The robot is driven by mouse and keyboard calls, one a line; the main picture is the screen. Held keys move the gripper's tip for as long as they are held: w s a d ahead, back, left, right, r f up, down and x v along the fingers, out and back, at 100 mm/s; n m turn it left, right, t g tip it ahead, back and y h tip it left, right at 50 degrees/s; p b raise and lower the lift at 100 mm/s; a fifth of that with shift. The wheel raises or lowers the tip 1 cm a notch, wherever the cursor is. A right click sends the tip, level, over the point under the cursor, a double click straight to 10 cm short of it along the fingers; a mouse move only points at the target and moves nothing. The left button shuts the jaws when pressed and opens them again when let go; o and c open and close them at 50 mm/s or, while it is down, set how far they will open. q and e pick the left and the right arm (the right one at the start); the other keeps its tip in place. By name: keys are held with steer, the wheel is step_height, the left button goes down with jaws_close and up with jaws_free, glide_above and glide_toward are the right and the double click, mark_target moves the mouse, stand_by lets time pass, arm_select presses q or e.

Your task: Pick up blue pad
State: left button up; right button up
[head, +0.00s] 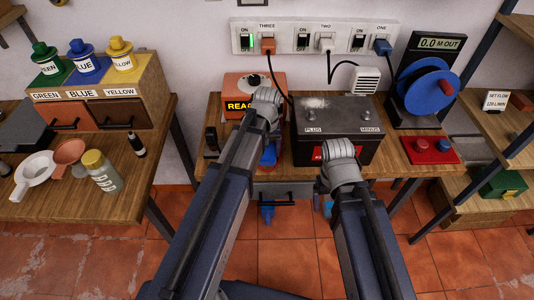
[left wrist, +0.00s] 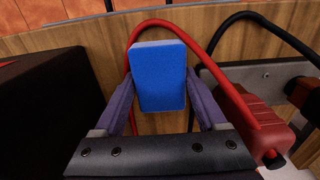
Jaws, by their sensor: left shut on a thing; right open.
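The blue pad (left wrist: 159,77) is a small flat block with a pale edge. In the left wrist view it sits between the two purple fingers of my left gripper (left wrist: 160,96), which is shut on it. In the head view my left gripper is mostly hidden behind its own arm, in the gap between the orange charger and the black battery. My right gripper is mostly hidden behind its arm, in front of the battery and empty as far as shows.
The black battery (head: 340,118) and orange charger (head: 250,88) stand close by on the bench. A red clamp (left wrist: 255,125) and red cable (left wrist: 137,30) lie near the pad. A red board (head: 430,150) lies at the right.

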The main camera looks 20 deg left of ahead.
mark_target(267, 151)
arm_select(q)
steer(key=shift+r, duration=0.1)
step_height(267, 151, up, 10)
steer(key=p, duration=1)
steer(key=o, duration=0.7)
steer(key=c, duration=0.6)
